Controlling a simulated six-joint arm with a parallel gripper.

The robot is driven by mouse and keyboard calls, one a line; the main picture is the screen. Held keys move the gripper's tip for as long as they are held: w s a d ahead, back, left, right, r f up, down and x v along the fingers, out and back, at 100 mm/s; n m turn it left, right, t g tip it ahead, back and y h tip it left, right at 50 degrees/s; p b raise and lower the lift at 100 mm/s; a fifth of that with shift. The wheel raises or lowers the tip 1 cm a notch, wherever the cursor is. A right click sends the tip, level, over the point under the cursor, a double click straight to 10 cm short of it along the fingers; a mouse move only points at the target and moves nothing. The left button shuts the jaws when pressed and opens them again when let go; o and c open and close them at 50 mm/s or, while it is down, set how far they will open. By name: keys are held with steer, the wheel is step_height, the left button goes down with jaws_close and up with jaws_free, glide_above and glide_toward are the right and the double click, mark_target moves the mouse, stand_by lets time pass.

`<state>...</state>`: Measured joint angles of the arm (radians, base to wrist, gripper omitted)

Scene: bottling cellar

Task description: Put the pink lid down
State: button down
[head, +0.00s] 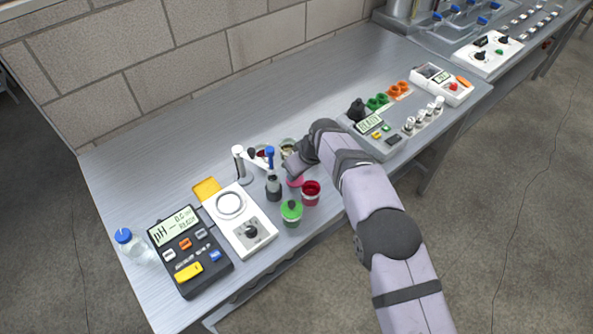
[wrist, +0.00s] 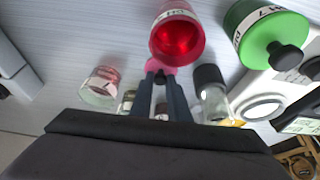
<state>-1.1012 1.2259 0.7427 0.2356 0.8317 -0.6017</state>
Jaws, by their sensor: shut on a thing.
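The pink lid (head: 295,181) shows as a small pink patch beside the red open jar (head: 311,193), partly covered by my gripper. My gripper (head: 291,172) points down among the jars, with its fingers mostly hidden in the head view. In the wrist view, my gripper (wrist: 160,76) is shut on the pink lid (wrist: 154,65) by its knob. The lid is just beyond the fingertips, partly behind the red jar (wrist: 177,37). I cannot tell whether the lid touches the table.
A white balance (head: 246,236) and a pH meter (head: 188,252) lie to the left. The bench (head: 262,100) is clear toward the wall.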

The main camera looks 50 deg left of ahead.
steer(key=shift+f, duration=0.15)
steer(key=c, duration=1.7)
jaws_free()
steer(key=shift+r, duration=0.3)
steer(key=b+v, duration=0.3)
steer(key=v, duration=0.8)
steer(key=shift+d+r, duration=0.15)
steer(key=shift+r, duration=0.2)
